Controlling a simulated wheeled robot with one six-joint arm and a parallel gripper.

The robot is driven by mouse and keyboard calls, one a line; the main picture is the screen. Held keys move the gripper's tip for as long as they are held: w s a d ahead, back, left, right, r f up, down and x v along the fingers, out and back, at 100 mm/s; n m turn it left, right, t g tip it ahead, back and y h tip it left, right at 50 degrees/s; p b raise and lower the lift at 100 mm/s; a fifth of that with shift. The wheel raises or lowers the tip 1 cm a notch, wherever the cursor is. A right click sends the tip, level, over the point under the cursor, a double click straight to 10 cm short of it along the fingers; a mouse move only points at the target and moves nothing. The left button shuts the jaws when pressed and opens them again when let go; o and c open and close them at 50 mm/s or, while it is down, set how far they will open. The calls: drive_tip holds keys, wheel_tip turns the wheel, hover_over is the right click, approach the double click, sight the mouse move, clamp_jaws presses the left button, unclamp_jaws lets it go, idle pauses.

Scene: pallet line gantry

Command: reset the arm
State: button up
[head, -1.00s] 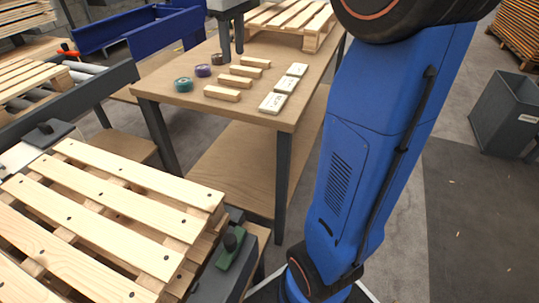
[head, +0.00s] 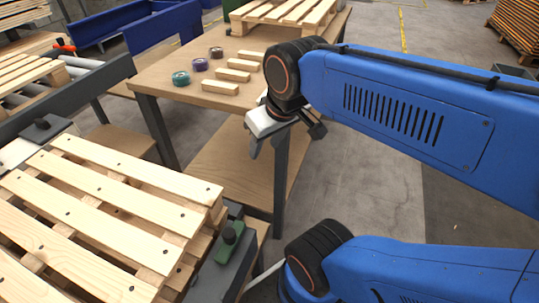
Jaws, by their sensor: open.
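My blue arm reaches in from the right, folded, with its upper link across the middle right of the head view. My gripper (head: 285,143) hangs at the front right corner of the workbench (head: 150,82), in front of its edge. Its white body shows, with dark fingers apart and nothing seen between them. The gripper and wrist hide most of the bench's right end, where the white boxes stood.
Wooden blocks (head: 220,88) and three tape rolls (head: 181,78) lie on the bench. A pallet (head: 280,14) sits at its back. A slatted pallet (head: 100,205) fills the lower left, beside a green-knobbed clamp (head: 229,243). Open floor (head: 375,190) shows between my arm links.

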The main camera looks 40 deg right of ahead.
drive_tip(key=shift+s+a+f, duration=0.1)
drive_tip(key=shift+s+f, duration=0.85)
drive_tip(key=shift+f, duration=0.2)
